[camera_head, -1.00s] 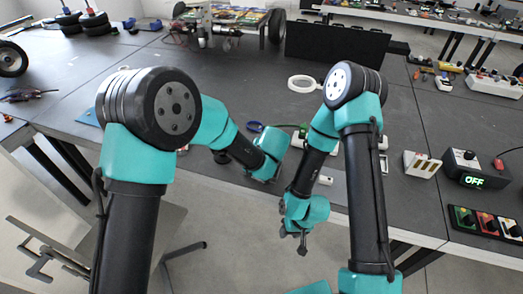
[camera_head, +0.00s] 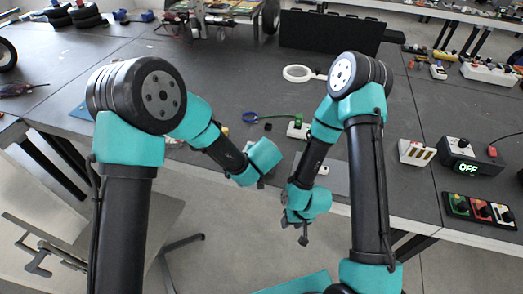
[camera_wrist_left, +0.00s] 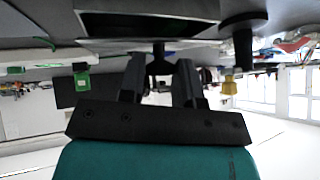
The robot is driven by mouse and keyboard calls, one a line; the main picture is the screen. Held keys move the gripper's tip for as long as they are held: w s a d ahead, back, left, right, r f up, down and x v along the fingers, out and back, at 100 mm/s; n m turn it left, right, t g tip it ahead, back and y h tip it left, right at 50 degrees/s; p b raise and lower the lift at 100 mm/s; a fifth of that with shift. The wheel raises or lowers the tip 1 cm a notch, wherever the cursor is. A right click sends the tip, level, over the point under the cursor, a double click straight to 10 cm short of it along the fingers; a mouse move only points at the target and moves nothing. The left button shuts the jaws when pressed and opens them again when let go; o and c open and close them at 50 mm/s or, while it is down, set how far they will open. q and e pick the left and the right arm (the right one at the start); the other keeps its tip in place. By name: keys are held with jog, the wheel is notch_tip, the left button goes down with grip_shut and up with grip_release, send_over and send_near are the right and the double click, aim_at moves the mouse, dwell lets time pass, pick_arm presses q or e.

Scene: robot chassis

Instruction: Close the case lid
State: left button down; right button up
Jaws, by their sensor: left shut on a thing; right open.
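My left gripper (camera_wrist_left: 158,85) fills the middle of the left wrist view. Its two dark fingers are shut on a small dark piece (camera_wrist_left: 158,60) that hangs from above. Just beyond it is a dark box-like shape (camera_wrist_left: 150,25) with a pale edge; I cannot tell whether this is the case. In the head view the left fingers are hidden behind my own teal wrist at the table's front edge. My right gripper (camera_head: 303,232) is open and empty, pointing down in front of the table. A black upright panel (camera_head: 332,32) stands at the back; I cannot tell if it is the case lid.
The dark table (camera_head: 110,75) has free room at its middle left. A white ring (camera_head: 297,73), a blue loop (camera_head: 250,117), a device reading OFF (camera_head: 470,157) and a coloured switch panel (camera_head: 480,209) lie on it. A chair (camera_head: 150,225) stands at the lower left.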

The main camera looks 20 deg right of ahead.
pick_arm(q)
jog(key=shift+s+a+f, duration=0.2)
jog(key=shift+s+f, duration=0.15)
jog(key=shift+f, duration=0.25)
jog(key=c, duration=0.9)
grip_release()
jog(key=shift+w, duration=0.1)
jog(key=shift+o, duration=0.2)
jog(key=shift+r, duration=0.2)
jog(key=shift+s+r, duration=0.25)
jog(key=shift+r, duration=0.05)
jog(key=v, duration=1.6)
jog(key=shift+s+r, duration=0.15)
